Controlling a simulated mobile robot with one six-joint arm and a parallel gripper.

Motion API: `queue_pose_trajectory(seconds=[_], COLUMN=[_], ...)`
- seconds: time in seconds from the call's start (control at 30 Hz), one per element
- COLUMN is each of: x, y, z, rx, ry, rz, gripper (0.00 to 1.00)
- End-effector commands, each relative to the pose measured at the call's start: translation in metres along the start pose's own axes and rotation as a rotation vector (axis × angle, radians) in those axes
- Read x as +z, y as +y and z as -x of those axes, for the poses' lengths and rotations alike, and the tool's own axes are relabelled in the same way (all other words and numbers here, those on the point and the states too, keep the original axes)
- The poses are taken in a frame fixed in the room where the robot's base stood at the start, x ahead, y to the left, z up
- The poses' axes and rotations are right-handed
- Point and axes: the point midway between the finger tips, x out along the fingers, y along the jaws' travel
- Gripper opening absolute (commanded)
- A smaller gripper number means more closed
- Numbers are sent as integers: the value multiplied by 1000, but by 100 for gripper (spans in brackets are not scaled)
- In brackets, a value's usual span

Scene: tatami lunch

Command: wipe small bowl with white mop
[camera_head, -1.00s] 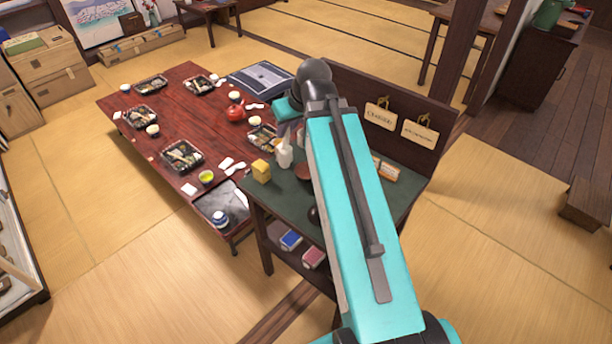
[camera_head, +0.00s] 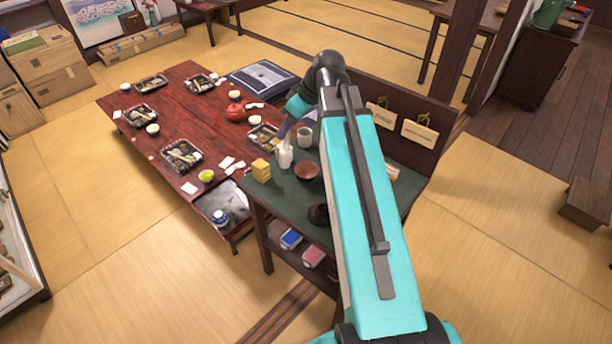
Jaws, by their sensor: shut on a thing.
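My gripper (camera_head: 288,132) points down over the left part of the green-topped stand, small and blurred in view. A white thing (camera_head: 285,157) shows right below its tips. It looks like the white mop, but its shape is unclear. A small reddish-brown bowl (camera_head: 307,170) stands on the stand to the right of the white thing and apart from it. A darker round bowl-like thing (camera_head: 318,214) is nearer the front, partly hidden by my arm.
A grey cup (camera_head: 304,137) and a yellow block (camera_head: 261,170) stand on the green stand (camera_head: 283,193). The stand has a raised dark back panel (camera_head: 395,90) with hanging signs. A low red table (camera_head: 180,101) with lunch boxes and cups is at left.

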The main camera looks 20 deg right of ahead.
Motion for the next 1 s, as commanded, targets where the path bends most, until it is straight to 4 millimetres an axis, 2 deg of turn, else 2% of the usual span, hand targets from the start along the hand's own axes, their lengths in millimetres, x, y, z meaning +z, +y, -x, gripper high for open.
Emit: queue_pose_trajectory(seconds=[0.37,1.0], x=[0,2], y=[-1,-1], z=[0,2], rx=[12,195], ry=[1,23], rz=[-23,-359], gripper=[0,0])
